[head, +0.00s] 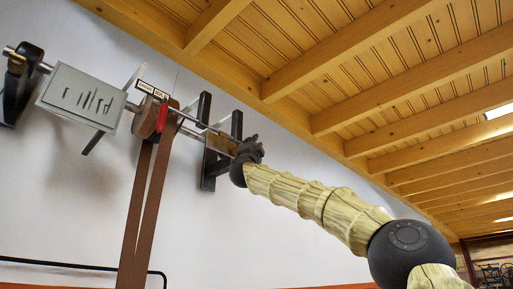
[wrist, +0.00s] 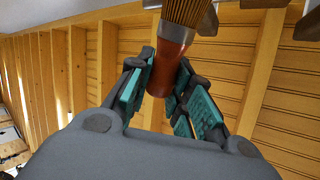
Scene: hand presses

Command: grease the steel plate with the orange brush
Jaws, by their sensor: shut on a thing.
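My gripper (wrist: 159,82) is shut on the orange brush (wrist: 172,46). In the wrist view its orange-brown handle is between the teal finger pads, and its tan bristles point up, away from the palm. In the head view my gripper (head: 246,153) is at the end of my raised arm, in front of dark wall brackets; a tan patch beside it may be the bristles. A pale grey flat panel (head: 70,88) with dark marks, perhaps the steel plate, is at upper left, well apart from my gripper. The wrist view does not clearly show a plate.
A shaft with a brown wheel and belt (head: 141,190) stands between the panel and my gripper. A red part (head: 162,116) and thin rods are by the wheel. Dark brackets (head: 208,172) stick out from the white wall. A wooden beamed ceiling (head: 370,60) is above.

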